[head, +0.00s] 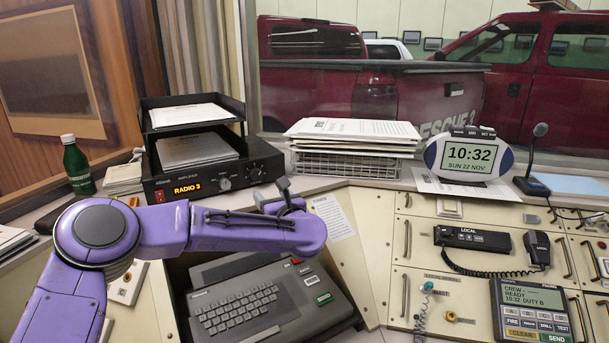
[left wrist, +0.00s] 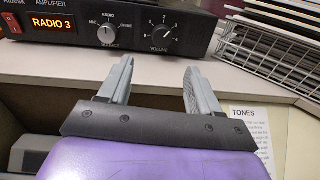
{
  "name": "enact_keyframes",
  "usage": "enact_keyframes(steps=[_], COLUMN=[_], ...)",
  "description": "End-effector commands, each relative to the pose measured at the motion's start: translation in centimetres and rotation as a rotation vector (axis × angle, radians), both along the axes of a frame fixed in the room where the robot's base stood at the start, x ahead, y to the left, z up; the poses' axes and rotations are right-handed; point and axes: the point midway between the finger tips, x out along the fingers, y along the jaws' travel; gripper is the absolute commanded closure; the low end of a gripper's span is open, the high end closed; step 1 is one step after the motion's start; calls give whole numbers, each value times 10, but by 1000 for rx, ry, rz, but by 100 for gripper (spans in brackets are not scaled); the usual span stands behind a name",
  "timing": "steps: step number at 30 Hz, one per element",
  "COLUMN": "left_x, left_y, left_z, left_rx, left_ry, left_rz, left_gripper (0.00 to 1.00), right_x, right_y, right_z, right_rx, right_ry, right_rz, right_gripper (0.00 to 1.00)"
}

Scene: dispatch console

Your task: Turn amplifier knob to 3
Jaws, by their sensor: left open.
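The black amplifier (head: 212,176) stands on the ledge, with an orange display reading RADIO 3. Its volume knob (head: 257,174) shows at the right of its front; in the left wrist view the volume knob (left wrist: 162,41) is dark with a ring of numbers. Its pointer seems to lean up and right, but the exact number is unclear. The source knob (left wrist: 108,34) is to its left. My left gripper (head: 284,188) is open and empty, in front of and below the amplifier's right end. In the wrist view its fingers (left wrist: 158,68) are apart, below the volume knob and not touching it.
A paper tray (head: 195,130) sits on the amplifier. A wire basket (head: 345,166) with papers stands to its right, and a green bottle (head: 76,165) to its left. A typewriter-like keyboard unit (head: 255,300) lies below my left arm. The ledge edge runs in front of the amplifier.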

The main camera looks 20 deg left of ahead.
Motion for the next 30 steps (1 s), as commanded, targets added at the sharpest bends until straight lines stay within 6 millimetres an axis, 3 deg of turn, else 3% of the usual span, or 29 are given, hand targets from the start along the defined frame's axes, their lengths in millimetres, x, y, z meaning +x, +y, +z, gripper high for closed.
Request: enact_keyframes(steps=[5,16,27,28,30], left_x=[13,69,77,77,77], left_y=[14,61,70,70,70], left_z=[2,2,0,0,0], left_rx=[-1,0,0,0,0], left_ry=[1,0,-1,-1,-1], left_rz=[3,-5,-6,-6,-6], left_gripper=[36,36,36,43,66], right_x=[0,0,0,0,0], right_y=[0,0,0,0,0], right_z=[8,31,32,32,32], right_rx=[1,1,0,0,0], right_ry=[-1,-1,0,0,0], right_rz=[0,0,0,0,0], right_gripper=[57,57,57,57,57])
